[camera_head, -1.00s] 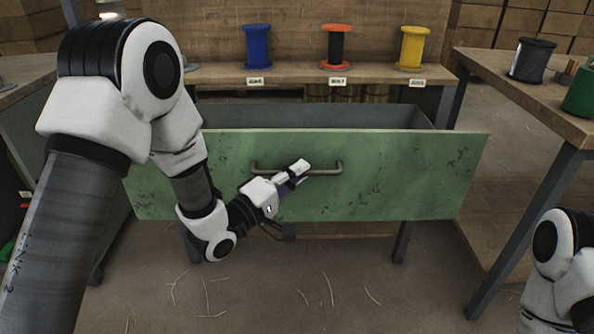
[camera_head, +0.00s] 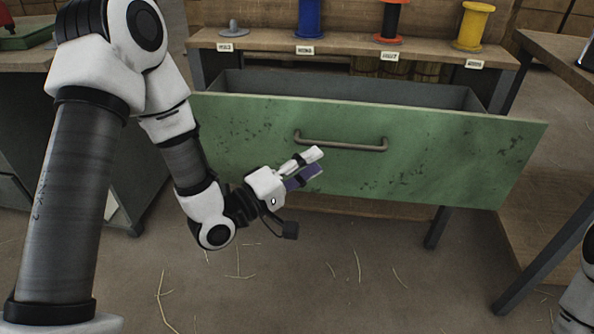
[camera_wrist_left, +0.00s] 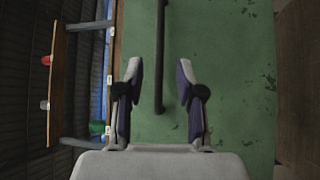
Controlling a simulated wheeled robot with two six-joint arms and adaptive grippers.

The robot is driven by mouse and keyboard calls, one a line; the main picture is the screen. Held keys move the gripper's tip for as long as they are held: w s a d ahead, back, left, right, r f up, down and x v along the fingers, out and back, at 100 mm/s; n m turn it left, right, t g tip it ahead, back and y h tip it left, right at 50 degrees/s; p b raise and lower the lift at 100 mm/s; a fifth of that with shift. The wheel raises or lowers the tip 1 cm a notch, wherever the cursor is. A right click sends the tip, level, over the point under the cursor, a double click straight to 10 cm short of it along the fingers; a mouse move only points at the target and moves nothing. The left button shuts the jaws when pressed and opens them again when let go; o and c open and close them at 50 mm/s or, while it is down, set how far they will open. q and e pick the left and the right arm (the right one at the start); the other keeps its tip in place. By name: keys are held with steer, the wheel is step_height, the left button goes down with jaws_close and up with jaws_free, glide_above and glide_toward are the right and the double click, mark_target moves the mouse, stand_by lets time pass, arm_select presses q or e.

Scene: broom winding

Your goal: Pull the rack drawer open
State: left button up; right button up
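The rack drawer (camera_head: 430,155) has a worn green front and stands pulled out from the rack, its grey inside showing behind the front. Its bar handle (camera_head: 340,146) is on the upper middle of the front. My left gripper (camera_head: 318,162) is open and empty, in front of the drawer and just below the handle in the head view. In the left wrist view the handle (camera_wrist_left: 160,60) runs between the two spread fingers (camera_wrist_left: 158,75), with clear gaps on both sides. My right gripper is out of view; only part of the right arm shows at the lower right edge.
Blue (camera_head: 308,18), black-and-orange (camera_head: 391,20) and yellow (camera_head: 473,26) spools stand on the rack top (camera_head: 350,57) behind labels. A wooden table (camera_head: 565,55) stands at right, a dark cabinet at left. The floor before the drawer holds only scattered straw.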

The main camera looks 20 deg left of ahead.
arm_select(q)
steer(key=v, duration=0.4)
stand_by(0.3)
steer(key=s+d+f+m+g+y, duration=0.15)
steer(key=s+f+g, duration=0.25)
steer(key=f, duration=0.8)
steer(key=s+d+f+m+g+y, duration=0.1)
steer(key=s+d+f+g+y, duration=0.2)
steer(key=f, duration=0.8)
steer(key=s+a+f+m+g+y, duration=0.3)
steer(key=s+a+f+g, duration=0.15)
steer(key=s+f, duration=0.3)
steer(key=s+a+f+m+g+y, duration=0.2)
steer(key=s+a+f+m+g, duration=0.15)
steer(key=s+f+g, duration=0.4)
step_height(320, 180, up, 35)
steer(key=s+m+t+p, duration=0.1)
steer(key=p, duration=3.2)
steer(key=shift+s+t, duration=0.3)
steer(key=shift+t, duration=0.1)
